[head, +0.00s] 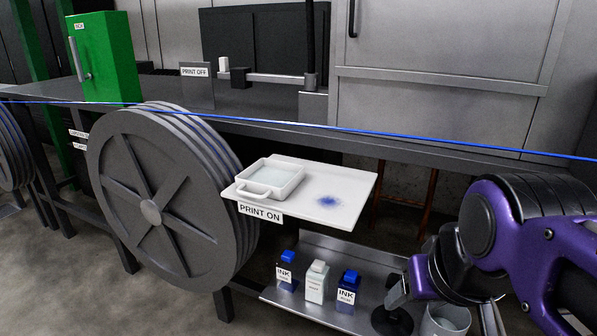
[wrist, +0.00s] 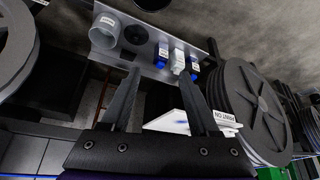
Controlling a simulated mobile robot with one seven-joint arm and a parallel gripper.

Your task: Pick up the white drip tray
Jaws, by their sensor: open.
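The white drip tray (head: 270,180) is a shallow square pan with raised walls and a loop handle at its front left. It sits on the left part of a white shelf (head: 345,187) labelled PRINT ON, with a blue ink stain to its right. My gripper (wrist: 160,74) is open and empty, its two dark fingers apart in the wrist view. In the head view my purple arm is at the lower right, well to the right of the tray and apart from it. The wrist view shows the white shelf (wrist: 168,124) beyond the fingers; I cannot make out the tray there.
A blue cable (head: 400,142) runs across behind the shelf. A large grey reel (head: 150,205) stands just left of the tray. Below, a metal shelf (head: 335,251) holds ink bottles (head: 287,272), a white bottle (head: 317,282) and a grey cup (head: 447,320) near my arm.

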